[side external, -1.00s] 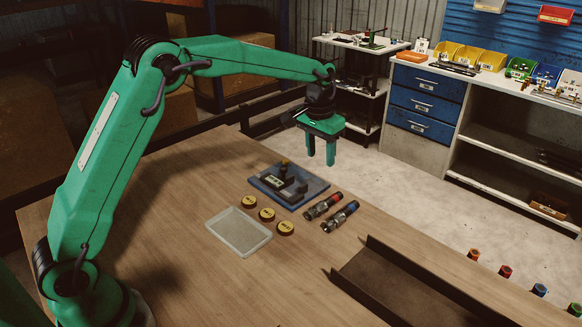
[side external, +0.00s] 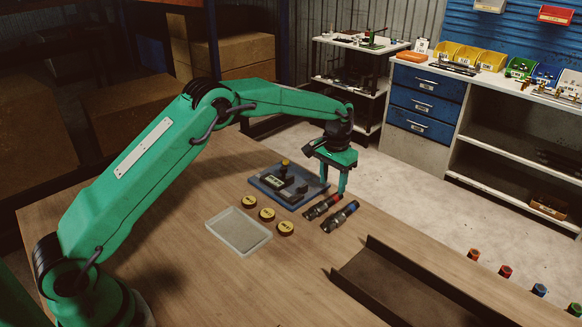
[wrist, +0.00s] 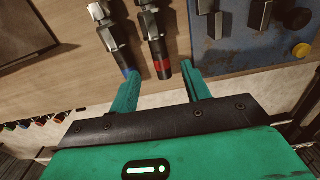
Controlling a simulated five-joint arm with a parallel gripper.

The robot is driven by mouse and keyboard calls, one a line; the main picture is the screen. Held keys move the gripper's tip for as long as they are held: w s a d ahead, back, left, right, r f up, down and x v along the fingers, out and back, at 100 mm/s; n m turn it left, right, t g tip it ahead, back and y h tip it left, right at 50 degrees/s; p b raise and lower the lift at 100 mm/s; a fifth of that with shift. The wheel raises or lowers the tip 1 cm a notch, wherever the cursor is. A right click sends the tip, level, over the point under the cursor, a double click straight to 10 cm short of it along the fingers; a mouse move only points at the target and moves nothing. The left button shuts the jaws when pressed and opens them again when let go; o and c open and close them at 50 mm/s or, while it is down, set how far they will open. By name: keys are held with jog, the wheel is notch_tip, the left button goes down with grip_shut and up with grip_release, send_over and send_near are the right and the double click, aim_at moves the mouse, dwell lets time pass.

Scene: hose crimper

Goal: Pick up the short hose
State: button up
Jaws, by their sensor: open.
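Two dark hose pieces with metal fittings lie side by side on the wooden table. The one with a red band (side external: 322,206) looks the shorter; the one with a blue band (side external: 341,215) is on its right in the side view. In the wrist view, the red-banded hose (wrist: 155,40) is on the right and the blue-banded hose (wrist: 110,38) on the left. My gripper (side external: 335,188) is open and empty, above the table just beyond the hoses' far ends. In the wrist view, the red-banded end appears between my fingertips (wrist: 160,74), the blue end close to the left finger.
A blue crimper plate (side external: 268,187) with dark blocks and a yellow knob lies left of the hoses. Several round yellow-topped pieces (side external: 267,215) and a clear tray (side external: 238,232) sit nearer. A dark channel (side external: 400,285) lies at the front right. The table's far edge is close.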

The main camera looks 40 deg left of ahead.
aim_at(331, 198)
jog(key=shift+f, duration=0.5)
jog(key=shift+f, duration=2.6)
jog(key=c, duration=1)
jog(key=shift+r, duration=0.1)
grip_shut()
